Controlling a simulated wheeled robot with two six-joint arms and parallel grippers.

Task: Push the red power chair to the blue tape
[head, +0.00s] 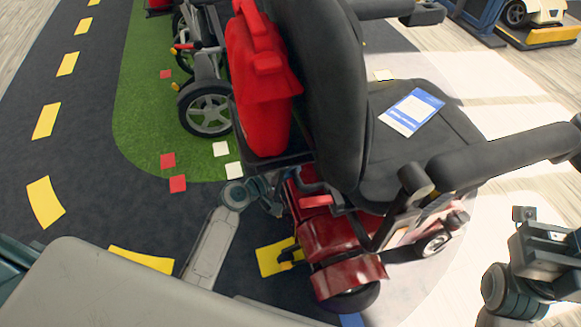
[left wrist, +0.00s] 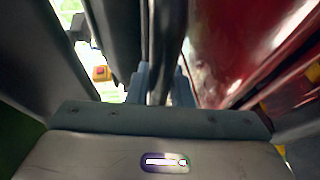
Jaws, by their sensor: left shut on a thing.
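The red power chair (head: 340,240) stands at the centre of the head view, with a black seat and backrest, a red bag on its back and a blue-and-white card on the seat. My left gripper (head: 275,193) reaches in low behind the backrest and is partly hidden. In the left wrist view the left gripper (left wrist: 160,88) is shut on a dark upright bar (left wrist: 162,50) of the chair, beside a glossy red panel. My right gripper (head: 545,255) is at the right edge, apart from the chair; its fingers are unclear. A small strip of blue tape (head: 350,320) shows by the near wheel.
Another wheeled chair (head: 207,108) stands close on the left, on a green patch (head: 145,90). Dark floor with yellow dashes (head: 45,203) lies clear farther left. Small red and white squares (head: 168,160) lie near the green edge. A blue frame and a cream vehicle (head: 535,12) stand at top right.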

